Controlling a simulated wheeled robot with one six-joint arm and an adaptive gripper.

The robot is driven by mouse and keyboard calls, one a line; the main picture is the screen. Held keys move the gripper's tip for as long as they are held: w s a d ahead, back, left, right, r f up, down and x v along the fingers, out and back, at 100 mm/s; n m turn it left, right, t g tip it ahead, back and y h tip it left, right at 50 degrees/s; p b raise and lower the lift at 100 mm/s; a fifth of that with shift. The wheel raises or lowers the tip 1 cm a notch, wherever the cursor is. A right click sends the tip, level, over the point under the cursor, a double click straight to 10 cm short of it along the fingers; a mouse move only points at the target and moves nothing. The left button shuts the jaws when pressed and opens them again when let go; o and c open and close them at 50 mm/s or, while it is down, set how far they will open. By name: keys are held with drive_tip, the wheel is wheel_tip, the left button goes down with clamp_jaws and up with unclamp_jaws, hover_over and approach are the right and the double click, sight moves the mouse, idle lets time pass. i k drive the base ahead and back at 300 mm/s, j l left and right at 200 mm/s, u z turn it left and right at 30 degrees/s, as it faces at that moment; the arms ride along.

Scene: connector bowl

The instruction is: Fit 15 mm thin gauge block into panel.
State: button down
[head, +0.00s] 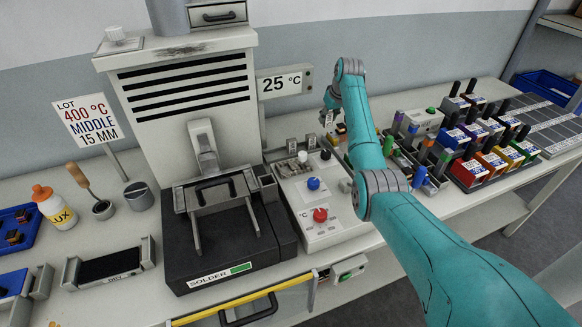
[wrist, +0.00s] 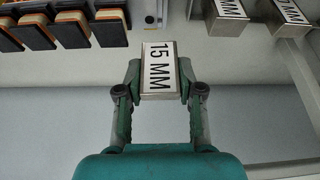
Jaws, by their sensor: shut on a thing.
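My gripper (wrist: 158,80) is shut on a silver block with a white face marked "15 MM" (wrist: 158,68), one finger at each side of it. In the head view my gripper (head: 330,106) is at the end of the teal arm, above the back of the bench, and the small grey block (head: 326,117) shows at its tip. The white control panel (head: 332,236) with blue and red knobs stands on the bench in front of and below the gripper. The block is apart from the panel. My arm covers part of the panel's right side.
Two other labelled blocks (wrist: 230,10) (wrist: 292,12) stand near the held block. A black solder station (head: 225,245) stands left, coloured boxes (head: 468,172) right.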

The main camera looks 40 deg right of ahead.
sight(336, 178)
drive_tip(key=l+u, duration=0.1)
drive_tip(key=l, duration=0.3)
drive_tip(key=k+l, duration=0.15)
drive_tip(key=l, duration=0.25)
drive_tip(key=k+l+u, duration=0.15)
drive_tip(key=l, duration=0.25)
drive_tip(key=l+u, duration=0.1)
drive_tip(key=l, duration=0.3)
drive_tip(key=k+l, duration=0.15)
drive_tip(key=l, duration=0.2)
drive_tip(key=k+l+u, duration=0.15)
drive_tip(key=l, duration=0.25)
drive_tip(key=k+l+u, duration=0.1)
drive_tip(key=l, duration=0.25)
